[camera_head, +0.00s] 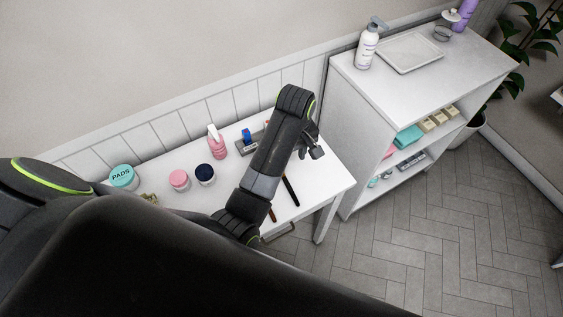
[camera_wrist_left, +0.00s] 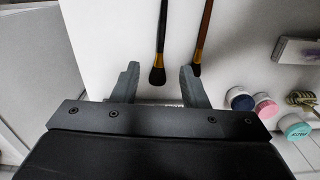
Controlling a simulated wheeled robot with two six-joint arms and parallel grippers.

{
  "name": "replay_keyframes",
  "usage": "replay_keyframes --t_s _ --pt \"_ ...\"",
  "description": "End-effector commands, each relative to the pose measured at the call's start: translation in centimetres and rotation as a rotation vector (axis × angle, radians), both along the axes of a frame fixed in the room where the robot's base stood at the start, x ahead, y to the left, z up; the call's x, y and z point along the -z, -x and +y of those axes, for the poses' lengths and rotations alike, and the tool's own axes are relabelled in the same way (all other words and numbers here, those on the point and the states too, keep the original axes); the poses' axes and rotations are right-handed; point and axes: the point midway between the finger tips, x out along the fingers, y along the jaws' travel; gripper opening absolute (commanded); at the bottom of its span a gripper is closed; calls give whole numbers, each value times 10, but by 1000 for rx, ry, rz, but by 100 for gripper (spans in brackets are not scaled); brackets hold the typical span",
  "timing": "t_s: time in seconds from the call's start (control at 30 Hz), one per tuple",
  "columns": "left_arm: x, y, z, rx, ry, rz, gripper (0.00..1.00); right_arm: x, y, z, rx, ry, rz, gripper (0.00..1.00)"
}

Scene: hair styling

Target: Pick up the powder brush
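Two makeup brushes lie on the white table. One has a black handle, gold ferrule and full dark head; this black-handled brush (camera_wrist_left: 161,40) is likely the powder brush, and it also shows in the head view (camera_head: 291,190). The brown-handled brush (camera_wrist_left: 204,32) lies beside it, its head partly behind a finger. My left gripper (camera_wrist_left: 159,82) is open and empty. In the wrist view the black brush's head appears between its fingertips; contact does not show. In the head view the left gripper (camera_head: 313,146) hangs over the table's right part. My right gripper is out of view.
On the table (camera_head: 325,178) stand a pads jar (camera_head: 123,177), a pink jar (camera_head: 179,180), a dark-lidded jar (camera_head: 204,174) and a pink spray bottle (camera_head: 216,142). A grey holder (camera_head: 243,148) is partly behind my arm. A white shelf unit (camera_head: 375,110) stands right of the table.

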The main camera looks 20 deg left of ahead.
Motion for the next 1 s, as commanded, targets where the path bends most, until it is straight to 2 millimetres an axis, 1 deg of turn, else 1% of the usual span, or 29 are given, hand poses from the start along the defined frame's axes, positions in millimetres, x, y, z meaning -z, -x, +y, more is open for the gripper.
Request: replay_keyframes --t_s 0.03,0.13,0.17,0.2,0.27,0.3,0.4,0.5,0.6,0.67,0.87,1.0 --pt "12 0 0 0 0 1 40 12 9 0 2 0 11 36" --pt "24 0 0 0 1 1 40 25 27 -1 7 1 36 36" --pt "28 1 0 1 1 2 40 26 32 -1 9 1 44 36" --pt "36 1 0 0 0 4 40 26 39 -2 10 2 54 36" --pt "49 2 0 1 0 4 40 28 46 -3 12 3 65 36" --pt "54 2 0 1 0 6 40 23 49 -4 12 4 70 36" --pt "76 2 0 1 0 6 40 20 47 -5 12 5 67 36" --pt "94 2 0 1 0 4 40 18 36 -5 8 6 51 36" --pt "106 1 0 2 0 3 40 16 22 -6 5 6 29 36" --pt "111 1 0 2 1 1 40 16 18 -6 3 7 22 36" --pt "120 1 1 2 0 1 40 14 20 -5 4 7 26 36" --pt "135 -1 3 2 -1 2 40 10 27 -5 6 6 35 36"
